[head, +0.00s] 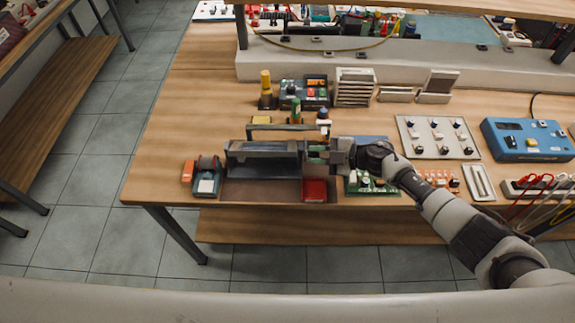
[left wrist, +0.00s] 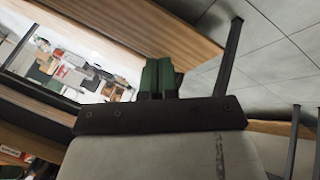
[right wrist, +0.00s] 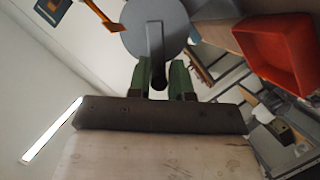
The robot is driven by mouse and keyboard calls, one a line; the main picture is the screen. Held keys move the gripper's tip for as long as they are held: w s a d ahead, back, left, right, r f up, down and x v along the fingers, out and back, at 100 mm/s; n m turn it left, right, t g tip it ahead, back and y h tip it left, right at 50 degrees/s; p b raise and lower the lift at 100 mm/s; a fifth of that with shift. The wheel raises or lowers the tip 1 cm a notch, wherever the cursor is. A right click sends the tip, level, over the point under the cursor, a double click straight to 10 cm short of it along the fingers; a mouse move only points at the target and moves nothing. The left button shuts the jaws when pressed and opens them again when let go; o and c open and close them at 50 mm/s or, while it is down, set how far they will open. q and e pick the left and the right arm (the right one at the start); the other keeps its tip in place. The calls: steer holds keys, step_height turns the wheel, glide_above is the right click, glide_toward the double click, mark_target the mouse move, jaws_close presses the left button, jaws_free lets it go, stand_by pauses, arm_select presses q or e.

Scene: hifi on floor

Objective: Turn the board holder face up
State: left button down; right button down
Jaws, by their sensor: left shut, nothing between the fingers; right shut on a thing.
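The board holder (head: 264,160), a dark grey frame with long bars, is at the front of the workbench, behind a bare brown patch. My right gripper (head: 318,153) reaches its right end from the right and is shut on it. In the right wrist view, the green fingers of my right gripper (right wrist: 162,80) close around a grey rod in front of a round grey disc, part of the board holder (right wrist: 170,28). I cannot tell which face is up. My left gripper (left wrist: 158,76) is shut and empty in the left wrist view, away from the holder.
A red tray (head: 315,190) lies just below my right gripper; it also shows in the right wrist view (right wrist: 278,45). A tape dispenser (head: 207,182) stands to the left. A green circuit board (head: 372,184) lies to the right. Tools and boxes stand behind.

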steer(key=shift+f, duration=0.1)
arm_select(q)
steer(key=w+d+r+n+t+h, duration=0.1)
steer(key=w+d+r+n+t, duration=0.35)
steer(key=w+r+n, duration=0.2)
steer(key=w+d+r+n+t, duration=0.3)
steer(key=w+d+r+n, duration=0.2)
steer(key=w+r+n, duration=0.15)
steer(key=w+d+r+n+t+y, duration=0.2)
steer(key=w+r+n+t, duration=0.15)
steer(key=r+n, duration=0.4)
steer(key=w+d+r+n+t+y, duration=0.15)
steer(key=w+r+n, duration=0.25)
steer(key=r+n, duration=0.4)
steer(key=shift+n+t, duration=0.45)
steer(key=shift+n, duration=0.3)
steer(key=w, duration=0.9)
steer(key=shift+w+d+r, duration=0.1)
steer(key=shift+d+r, duration=0.05)
steer(key=shift+d, duration=0.15)
arm_select(e)
steer(key=shift+s+f, duration=0.1)
arm_select(q)
steer(key=shift+w+r, duration=1.05)
steer(key=shift+r, duration=0.15)
steer(key=shift+w+r, duration=0.3)
steer(key=shift+r, duration=0.05)
